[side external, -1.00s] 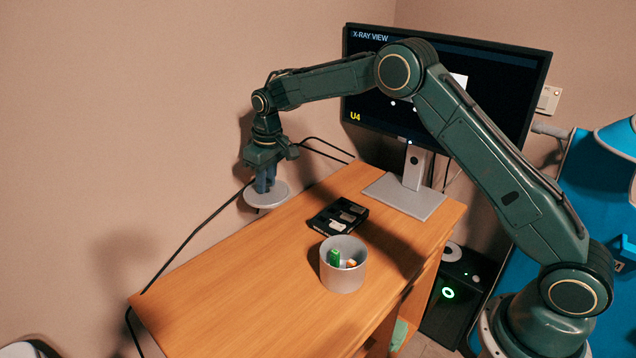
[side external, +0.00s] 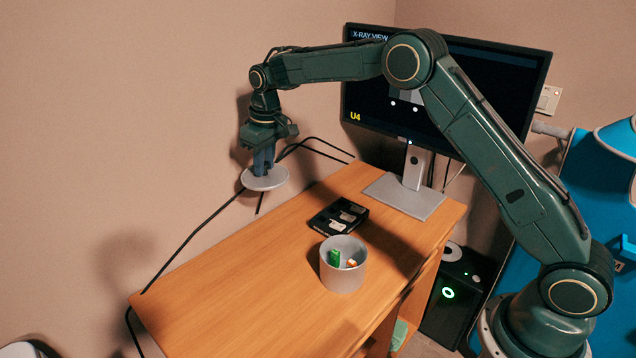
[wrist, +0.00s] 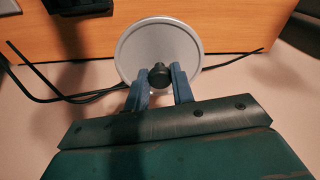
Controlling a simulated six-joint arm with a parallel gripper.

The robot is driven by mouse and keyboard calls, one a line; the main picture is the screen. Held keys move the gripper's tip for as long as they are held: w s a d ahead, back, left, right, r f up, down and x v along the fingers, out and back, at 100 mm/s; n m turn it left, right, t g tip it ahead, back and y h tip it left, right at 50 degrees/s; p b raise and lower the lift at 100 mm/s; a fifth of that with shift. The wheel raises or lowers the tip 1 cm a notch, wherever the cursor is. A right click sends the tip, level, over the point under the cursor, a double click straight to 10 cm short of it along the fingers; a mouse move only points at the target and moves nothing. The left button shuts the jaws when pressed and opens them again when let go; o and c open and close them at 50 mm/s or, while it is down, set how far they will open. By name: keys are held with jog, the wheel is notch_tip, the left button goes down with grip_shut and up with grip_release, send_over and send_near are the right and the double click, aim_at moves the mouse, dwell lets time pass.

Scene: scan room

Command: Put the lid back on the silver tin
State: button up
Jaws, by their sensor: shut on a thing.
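The lid (side external: 266,181) is a flat, light grey disc. My gripper (side external: 264,168) is shut on it from above and holds it level in the air, near the desk's back edge. In the wrist view the lid (wrist: 158,40) shows its dark round knob between the two blue fingers of my gripper (wrist: 160,80). The silver tin (side external: 343,272) stands upright and open on the desk, to the right of and nearer the camera than the lid. A green item and other small pieces show inside it.
A black tray (side external: 338,216) with small items lies behind the tin. A monitor (side external: 470,90) stands at the desk's back right. Black cables (side external: 200,228) run along the wall side. The desk's (side external: 230,290) left part is clear.

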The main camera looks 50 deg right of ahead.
jog(key=shift+s, duration=0.1)
jog(key=shift+s+d+f+n, duration=0.2)
jog(key=shift+s+n, duration=0.1)
jog(key=shift+s, duration=0.35)
jog(key=s+d+f+n, duration=0.1)
jog(key=s+f+n, duration=0.1)
jog(key=s, duration=0.8)
jog(key=s+d+f+n, duration=0.1)
jog(key=s+f+n, duration=0.1)
jog(key=s, duration=0.8)
jog(key=shift+s+d+n+y, duration=0.3)
jog(key=shift+s+n, duration=0.1)
jog(key=shift+n, duration=0.1)
jog(key=shift+f, duration=0.3)
jog(key=shift+f, duration=2.95)
jog(key=shift+f, duration=0.2)
jog(key=o, duration=1.5)
